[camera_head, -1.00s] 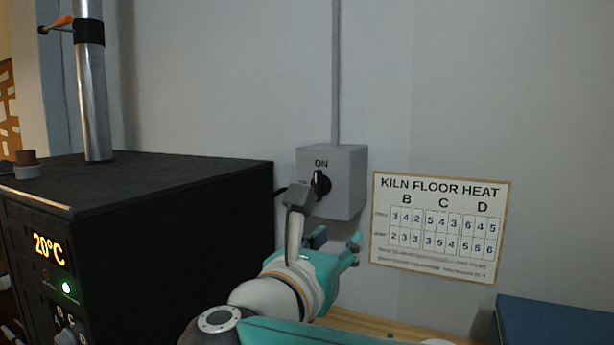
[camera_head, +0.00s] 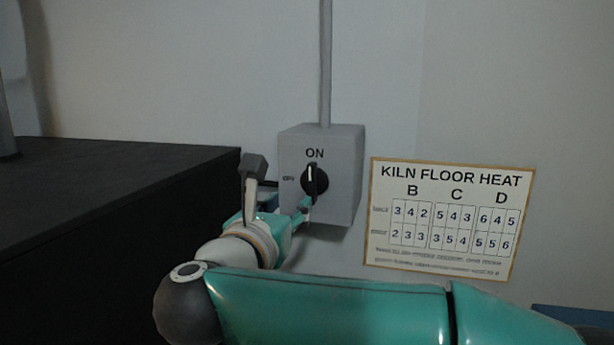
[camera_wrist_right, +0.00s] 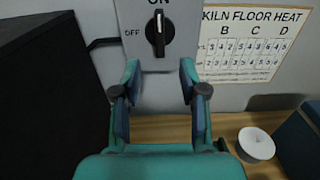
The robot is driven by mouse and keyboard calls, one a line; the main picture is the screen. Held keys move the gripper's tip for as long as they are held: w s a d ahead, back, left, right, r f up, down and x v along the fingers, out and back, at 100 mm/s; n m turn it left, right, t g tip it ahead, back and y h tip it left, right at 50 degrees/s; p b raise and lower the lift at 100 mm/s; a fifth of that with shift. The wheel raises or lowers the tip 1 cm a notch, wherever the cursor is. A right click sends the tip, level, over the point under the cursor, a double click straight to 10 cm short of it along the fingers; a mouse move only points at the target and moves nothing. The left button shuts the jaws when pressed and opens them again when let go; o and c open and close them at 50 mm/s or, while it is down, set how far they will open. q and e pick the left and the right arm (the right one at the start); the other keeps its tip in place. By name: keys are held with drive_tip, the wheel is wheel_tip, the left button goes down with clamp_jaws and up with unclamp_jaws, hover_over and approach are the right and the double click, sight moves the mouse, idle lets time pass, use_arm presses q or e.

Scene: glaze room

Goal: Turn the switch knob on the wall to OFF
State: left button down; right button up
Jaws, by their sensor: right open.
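The switch box (camera_head: 341,185) is a grey box on the wall with a conduit running up from it. Its black round knob (camera_head: 314,181) has an upright handle, in line with the ON label above. The OFF label (camera_wrist_right: 132,32) is to the knob's left in the right wrist view, which also shows the knob (camera_wrist_right: 158,35). My right gripper (camera_head: 286,206) is just below and left of the knob in the head view. In the wrist view its open, empty fingers (camera_wrist_right: 160,82) spread below the knob, apart from it. My left gripper is out of view.
A black kiln-like cabinet (camera_head: 95,185) stands close on the left. A framed KILN FLOOR HEAT chart (camera_head: 447,220) hangs right of the box. Below are a wooden surface (camera_wrist_right: 235,123), a white round container (camera_wrist_right: 256,144) and a blue object (camera_wrist_right: 301,138) at right.

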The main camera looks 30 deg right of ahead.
sight(309, 181)
drive_tip(key=p+x, duration=0.4)
drive_tip(key=x, duration=0.8)
drive_tip(key=shift+w+d, duration=0.1)
drive_tip(key=shift+w, duration=0.15)
